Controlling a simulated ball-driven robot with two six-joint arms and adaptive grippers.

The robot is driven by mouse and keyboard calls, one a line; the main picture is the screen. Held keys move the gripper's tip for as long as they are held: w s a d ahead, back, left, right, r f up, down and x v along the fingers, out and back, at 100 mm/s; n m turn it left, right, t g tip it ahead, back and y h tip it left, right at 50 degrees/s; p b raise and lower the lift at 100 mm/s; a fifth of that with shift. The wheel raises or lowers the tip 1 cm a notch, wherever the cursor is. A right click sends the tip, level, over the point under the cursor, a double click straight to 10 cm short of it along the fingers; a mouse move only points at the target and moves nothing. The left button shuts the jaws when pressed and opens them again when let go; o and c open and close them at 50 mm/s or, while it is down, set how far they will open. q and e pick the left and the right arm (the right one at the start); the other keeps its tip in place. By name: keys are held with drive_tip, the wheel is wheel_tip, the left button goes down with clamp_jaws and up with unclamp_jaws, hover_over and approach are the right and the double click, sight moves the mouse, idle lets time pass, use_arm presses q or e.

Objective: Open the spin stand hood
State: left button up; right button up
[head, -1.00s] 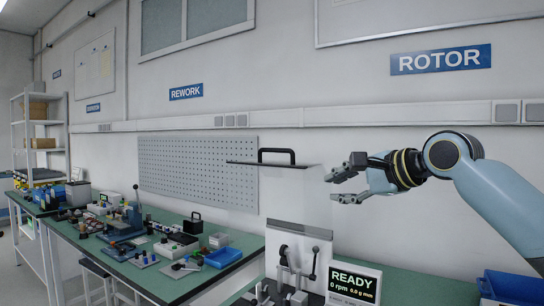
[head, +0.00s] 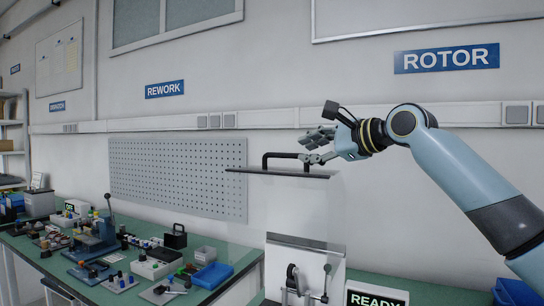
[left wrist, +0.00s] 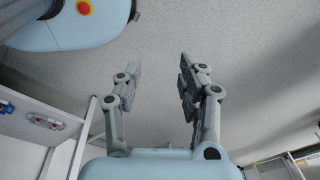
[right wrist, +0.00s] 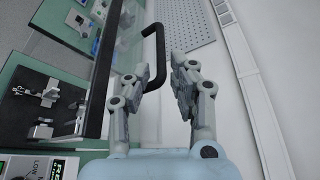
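The spin stand hood is a clear box with a dark top plate (head: 262,171) and a black arched handle (head: 267,158). It sits over the stand's pale panel (head: 300,262) and looks closed. My right gripper (head: 318,147) is at the right end of the handle, just above the plate. In the right wrist view the right gripper (right wrist: 152,82) has its fingers apart, with the handle (right wrist: 160,55) reaching between them; I cannot tell whether they touch it. My left gripper (left wrist: 155,75) is open and empty above the floor, out of the head view.
The READY display (head: 376,298) stands at the stand's right. The green bench (head: 240,262) to the left carries tools, a blue tray (head: 212,276) and small parts. A blue bin (head: 516,292) is at the lower right. The wall and pegboard (head: 180,180) are behind the hood.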

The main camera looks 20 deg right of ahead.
sight(284, 154)
drive_tip(key=p+x, duration=0.1)
drive_tip(key=x, duration=0.3)
drive_tip(key=shift+w+a+r, duration=0.15)
drive_tip(key=shift+w+a, duration=0.05)
drive_tip(key=x, duration=0.3)
drive_tip(key=shift+w+p, duration=0.1)
drive_tip(key=shift+p, duration=0.25)
drive_tip(key=shift+w+a+f, duration=0.25)
drive_tip(key=shift+w+f, duration=0.1)
drive_tip(key=shift+w, duration=0.45)
drive_tip(key=shift+f, duration=0.1)
drive_tip(key=shift+c, duration=0.2)
clamp_jaws()
use_arm(q)
drive_tip(key=shift+s+d+r, duration=0.25)
drive_tip(key=shift+s+r, duration=0.7)
drive_tip(key=shift+r, duration=0.05)
use_arm(e)
drive_tip(key=shift+a, duration=0.1)
